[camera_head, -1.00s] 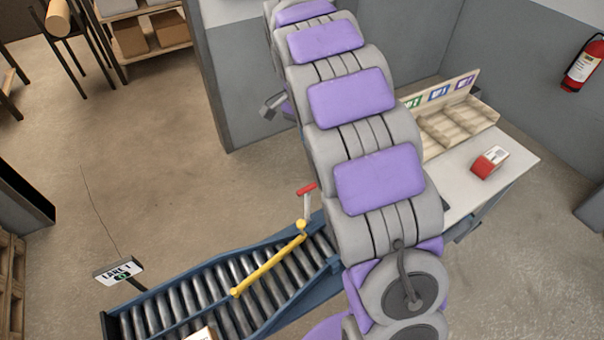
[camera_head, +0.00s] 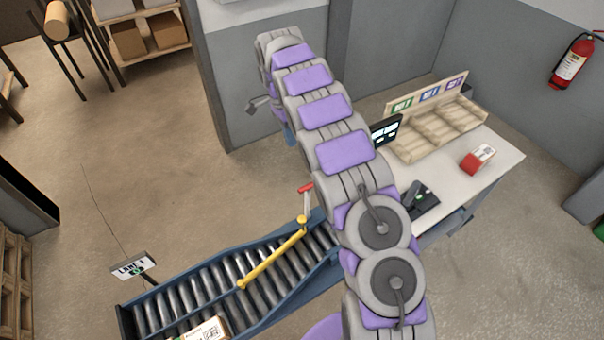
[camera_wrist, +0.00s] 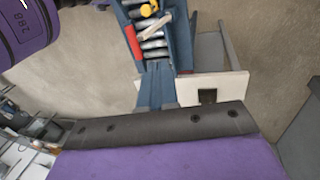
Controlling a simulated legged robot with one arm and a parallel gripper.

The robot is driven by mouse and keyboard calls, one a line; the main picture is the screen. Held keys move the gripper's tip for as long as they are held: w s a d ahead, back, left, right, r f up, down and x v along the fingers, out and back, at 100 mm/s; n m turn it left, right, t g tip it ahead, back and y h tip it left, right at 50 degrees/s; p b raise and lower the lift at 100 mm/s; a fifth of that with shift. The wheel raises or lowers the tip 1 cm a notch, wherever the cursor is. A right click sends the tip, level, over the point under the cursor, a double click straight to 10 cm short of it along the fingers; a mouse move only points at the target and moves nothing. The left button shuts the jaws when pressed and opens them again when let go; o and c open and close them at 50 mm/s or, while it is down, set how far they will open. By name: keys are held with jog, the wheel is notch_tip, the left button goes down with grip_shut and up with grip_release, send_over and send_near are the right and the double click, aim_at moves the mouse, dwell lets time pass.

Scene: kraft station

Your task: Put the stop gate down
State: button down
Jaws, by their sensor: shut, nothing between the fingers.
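The stop gate (camera_head: 272,259) is a yellow bar with round ends. It runs diagonally over the rollers of the blue-framed conveyor (camera_head: 180,262); I cannot tell whether it touches them. A grey lever with a red grip (camera_head: 306,188) stands at its far end. In the wrist view the red grip (camera_wrist: 132,43) and a yellow end of the gate (camera_wrist: 148,9) show near the top. My gripper (camera_head: 256,105) is small in the head view, beyond the conveyor and by the grey wall. It is shut and empty, apart from the gate and lever. My arm hides part of the conveyor's right end.
A white table (camera_head: 447,186) at right bears a wooden sorter (camera_head: 440,132), a red-and-white box (camera_head: 478,159) and a dark device (camera_head: 419,199). Open floor lies left of the conveyor.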

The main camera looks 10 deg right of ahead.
jog(key=shift+d, duration=0.15)
jog(key=s+d+f+p, duration=0.2)
jog(key=s+f, duration=0.4)
jog(key=f, duration=0.5)
dwell(0.5)
jog(key=shift+s, duration=0.1)
dwell(0.3)
